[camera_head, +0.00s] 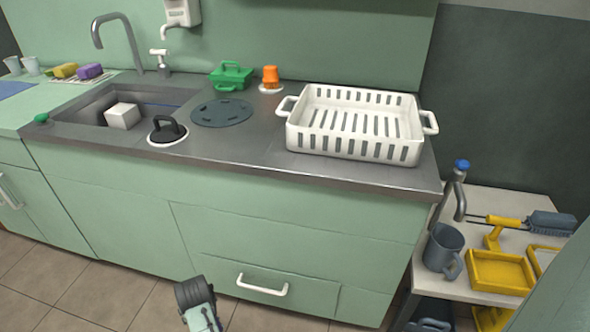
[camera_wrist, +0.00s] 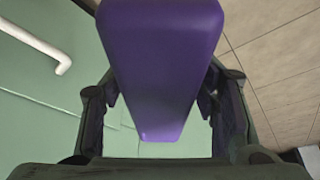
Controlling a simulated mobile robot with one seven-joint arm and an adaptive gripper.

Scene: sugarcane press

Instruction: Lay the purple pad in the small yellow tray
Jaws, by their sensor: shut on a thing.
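My gripper (camera_wrist: 157,103) is shut on a purple pad (camera_wrist: 162,45) in the wrist view. The pad is a long block with rounded corners, and the dark fingers are at its two sides. The held pad cannot be made out in the head view. A yellow tray (camera_head: 501,285) stands on the low side table at the right of the head view, and it looks empty. A second yellow tray-like piece (camera_head: 543,258) is beside it, partly cut off by a green panel. The gripper is well away from the trays, near the green cabinet front.
The side table (camera_head: 480,204) also holds a grey mug (camera_head: 441,248), a yellow-handled tool (camera_head: 497,230) and a dark brush (camera_head: 551,222). A white slotted basket (camera_head: 355,145) stands on the counter. A second purple block (camera_head: 89,71) lies far left. A drawer handle (camera_head: 262,286) juts out.

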